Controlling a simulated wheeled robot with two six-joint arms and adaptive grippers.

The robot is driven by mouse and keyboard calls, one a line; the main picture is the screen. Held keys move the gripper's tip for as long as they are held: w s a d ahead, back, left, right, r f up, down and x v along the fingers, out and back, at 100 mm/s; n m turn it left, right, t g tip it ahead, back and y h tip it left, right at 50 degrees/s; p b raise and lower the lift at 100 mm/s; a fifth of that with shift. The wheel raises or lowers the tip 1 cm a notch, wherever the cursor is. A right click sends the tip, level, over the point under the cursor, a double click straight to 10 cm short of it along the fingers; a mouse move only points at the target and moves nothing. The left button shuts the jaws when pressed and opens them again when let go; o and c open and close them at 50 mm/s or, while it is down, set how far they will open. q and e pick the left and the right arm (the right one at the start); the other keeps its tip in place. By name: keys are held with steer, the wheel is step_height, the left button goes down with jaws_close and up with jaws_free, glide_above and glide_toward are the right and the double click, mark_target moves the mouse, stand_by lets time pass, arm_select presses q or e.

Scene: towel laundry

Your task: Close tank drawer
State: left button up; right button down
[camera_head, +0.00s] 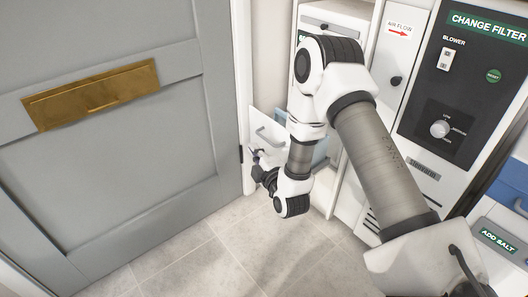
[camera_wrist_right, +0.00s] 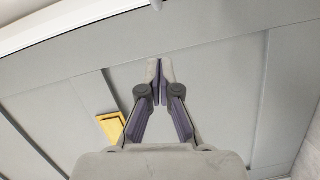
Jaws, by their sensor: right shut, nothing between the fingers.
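The tank drawer (camera_head: 270,128) is pulled out from the white cabinet. Its white front panel has a grey bar handle, and part of its blue body (camera_head: 320,150) shows behind my arm. My right gripper (camera_head: 255,154) is at the near side of the drawer front, just below the handle; I cannot tell whether it touches the panel. In the right wrist view my right gripper (camera_wrist_right: 160,68) is shut, with its fingertips together and nothing between them. The drawer is not clearly seen in that view. My left gripper is not in view.
A grey door (camera_head: 130,170) with a brass plate (camera_head: 92,94) stands at the left, close to the drawer. The brass plate also shows in the wrist view (camera_wrist_right: 111,126). A black control panel (camera_head: 455,95) is at the right. The tiled floor (camera_head: 215,255) is clear.

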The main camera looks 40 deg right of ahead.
mark_target(270, 135)
steer(key=d, duration=0.1)
steer(key=w+d+b, duration=0.1)
steer(key=d+f, duration=0.1)
steer(key=d, duration=0.1)
steer(key=shift+w+d+b, duration=0.1)
steer(key=shift+w+b, duration=0.2)
steer(key=shift+b, duration=0.1)
